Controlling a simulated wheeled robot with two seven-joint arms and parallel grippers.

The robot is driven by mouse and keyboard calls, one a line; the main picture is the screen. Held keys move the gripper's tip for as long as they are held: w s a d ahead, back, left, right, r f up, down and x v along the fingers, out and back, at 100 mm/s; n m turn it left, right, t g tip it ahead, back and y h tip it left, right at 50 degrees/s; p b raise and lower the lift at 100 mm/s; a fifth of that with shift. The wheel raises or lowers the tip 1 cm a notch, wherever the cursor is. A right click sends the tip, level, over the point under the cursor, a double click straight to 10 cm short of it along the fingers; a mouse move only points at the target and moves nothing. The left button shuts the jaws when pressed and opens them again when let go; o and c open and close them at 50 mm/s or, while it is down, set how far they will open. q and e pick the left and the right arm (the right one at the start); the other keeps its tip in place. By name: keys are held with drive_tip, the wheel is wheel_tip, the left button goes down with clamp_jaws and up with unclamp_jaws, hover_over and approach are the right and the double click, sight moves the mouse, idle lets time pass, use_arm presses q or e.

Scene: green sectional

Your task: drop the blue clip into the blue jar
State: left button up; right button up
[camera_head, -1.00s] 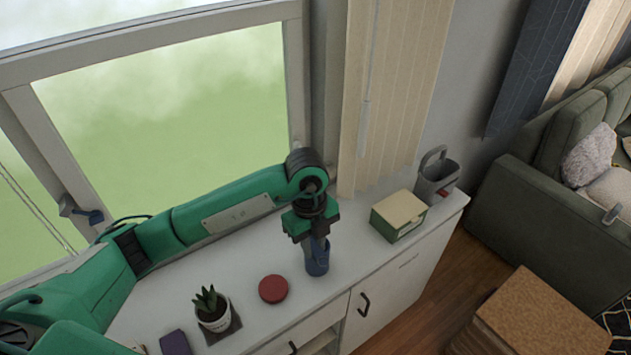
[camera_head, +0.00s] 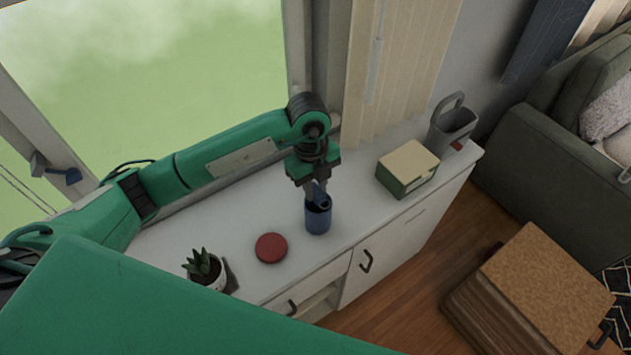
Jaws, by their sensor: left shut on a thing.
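The blue jar (camera_head: 318,219) stands upright on the white cabinet top, its open mouth facing up. My left gripper (camera_head: 317,187) points down right above the jar's mouth. It is shut on the blue clip (camera_head: 319,194), a small blue piece between the fingertips, partly hidden by them. The clip's lower end is at the jar's rim in the picture; I cannot tell whether it is inside the mouth. My right gripper is out of view.
A red round lid-like disc (camera_head: 271,248) and a potted plant (camera_head: 205,268) are left of the jar. A green-and-cream box (camera_head: 407,168) and a grey watering can (camera_head: 452,126) stand to the right. The window is behind my left arm.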

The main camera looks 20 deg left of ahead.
use_arm(q)
drive_tip(key=shift+s, duration=0.2)
drive_tip(key=o, duration=1)
drive_tip(key=shift+w+f, duration=0.1)
drive_tip(key=shift+w, duration=0.05)
drive_tip(key=shift+o, duration=0.2)
drive_tip(key=shift+r, duration=0.45)
wheel_tip(320, 180, up, 13)
drive_tip(key=a+b, duration=0.1)
drive_tip(key=b, duration=0.3)
drive_tip(key=shift+w, duration=0.45)
drive_tip(key=shift+a+f, duration=0.1)
